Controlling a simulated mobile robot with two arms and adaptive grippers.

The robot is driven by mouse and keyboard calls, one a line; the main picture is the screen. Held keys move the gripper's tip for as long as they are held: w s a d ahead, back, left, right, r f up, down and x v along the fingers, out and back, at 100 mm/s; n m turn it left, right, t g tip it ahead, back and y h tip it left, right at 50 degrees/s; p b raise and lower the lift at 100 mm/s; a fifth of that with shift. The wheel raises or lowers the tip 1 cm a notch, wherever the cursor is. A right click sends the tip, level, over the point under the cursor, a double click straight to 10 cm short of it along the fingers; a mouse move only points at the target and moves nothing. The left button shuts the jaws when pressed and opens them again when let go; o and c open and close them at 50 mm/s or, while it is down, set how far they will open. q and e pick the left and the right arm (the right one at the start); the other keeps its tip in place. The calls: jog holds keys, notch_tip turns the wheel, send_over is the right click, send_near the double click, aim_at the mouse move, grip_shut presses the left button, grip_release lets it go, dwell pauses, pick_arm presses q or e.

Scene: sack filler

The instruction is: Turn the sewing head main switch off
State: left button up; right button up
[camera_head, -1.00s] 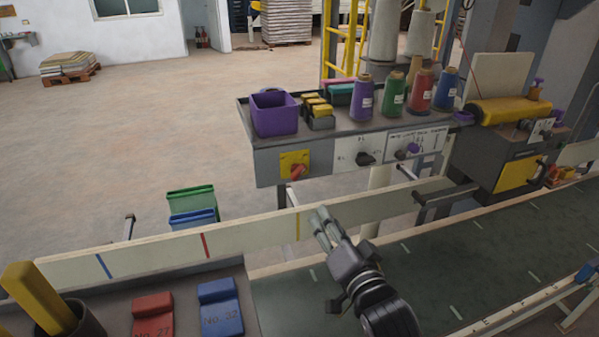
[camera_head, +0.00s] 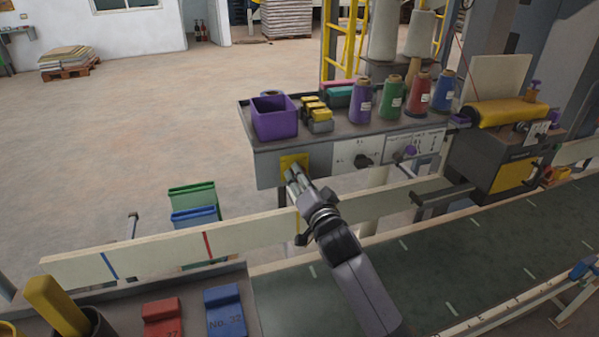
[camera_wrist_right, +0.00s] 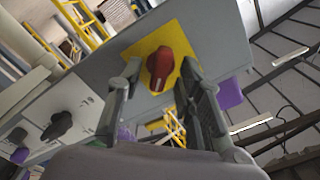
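The main switch is a red rotary knob (camera_wrist_right: 160,66) on a yellow plate (camera_wrist_right: 181,47), seen in the right wrist view. In the head view the yellow plate (camera_head: 294,160) shows on the left of the grey panel front, and my right gripper hides the knob. My right gripper (camera_head: 292,172) reaches up to the plate from below. In the right wrist view its two fingers (camera_wrist_right: 163,88) are apart, one on each side of the knob. Whether they touch it I cannot tell. My left gripper is not in view.
A purple bin (camera_head: 274,122) and thread cones (camera_head: 391,97) stand on the shelf above. A cream rail (camera_head: 345,211) and the green conveyor (camera_head: 470,250) lie below.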

jog(key=shift+x, duration=0.9)
jog(key=shift+c, duration=0.4)
grip_shut()
